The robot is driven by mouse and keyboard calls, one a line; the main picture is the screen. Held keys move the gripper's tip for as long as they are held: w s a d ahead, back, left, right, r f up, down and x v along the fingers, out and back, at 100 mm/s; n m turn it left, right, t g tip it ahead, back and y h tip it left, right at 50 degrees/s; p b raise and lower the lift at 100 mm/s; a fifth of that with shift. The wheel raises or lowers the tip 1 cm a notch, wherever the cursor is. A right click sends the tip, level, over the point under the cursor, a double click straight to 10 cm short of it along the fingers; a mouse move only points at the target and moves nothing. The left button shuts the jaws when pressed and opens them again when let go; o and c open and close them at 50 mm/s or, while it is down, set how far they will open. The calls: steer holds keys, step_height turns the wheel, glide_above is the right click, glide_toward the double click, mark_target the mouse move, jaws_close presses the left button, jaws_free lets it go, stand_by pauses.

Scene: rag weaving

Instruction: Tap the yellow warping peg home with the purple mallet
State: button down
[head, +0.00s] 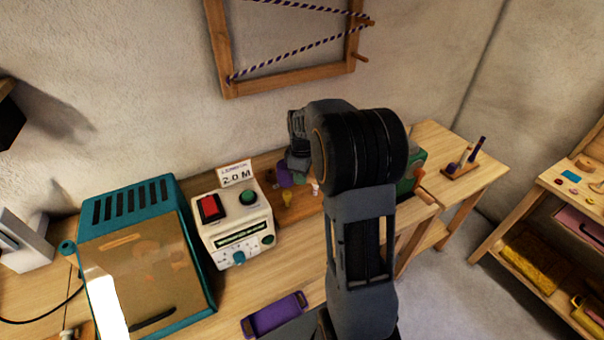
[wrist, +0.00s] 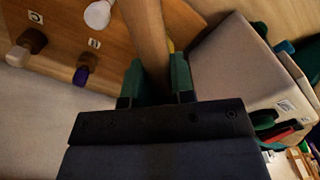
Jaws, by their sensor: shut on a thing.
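My gripper (wrist: 157,82) is shut, its two green fingers on either side of the brown wooden mallet handle (wrist: 148,35). In the head view, the purple mallet head (head: 284,176) shows beside my gripper, above and close to the yellow peg (head: 287,198). I cannot tell whether head and peg touch. In the wrist view, the handle hides most of the yellow peg (wrist: 171,46), and the mallet head is not seen. My arm covers much of the gripper in the head view.
The wooden peg board (wrist: 55,50) also bears a white peg (wrist: 98,14), a purple peg (wrist: 82,76) and a brown peg (wrist: 33,40). A cream control box (head: 233,226) stands close left of the yellow peg. A teal machine (head: 145,250) and purple tray (head: 274,314) are nearby.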

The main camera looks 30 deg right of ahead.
step_height(320, 180, down, 6)
steer(key=b, duration=0.3)
steer(key=shift+r, duration=0.15)
steer(key=shift+f, duration=0.2)
steer(key=shift+r, duration=0.1)
step_height(320, 180, up, 6)
steer(key=p, duration=0.4)
steer(key=shift+r+p, duration=0.15)
steer(key=shift+p, duration=0.25)
step_height(320, 180, down, 7)
steer(key=b, duration=0.5)
steer(key=shift+r+p, duration=2.25)
steer(key=shift+r, duration=0.65)
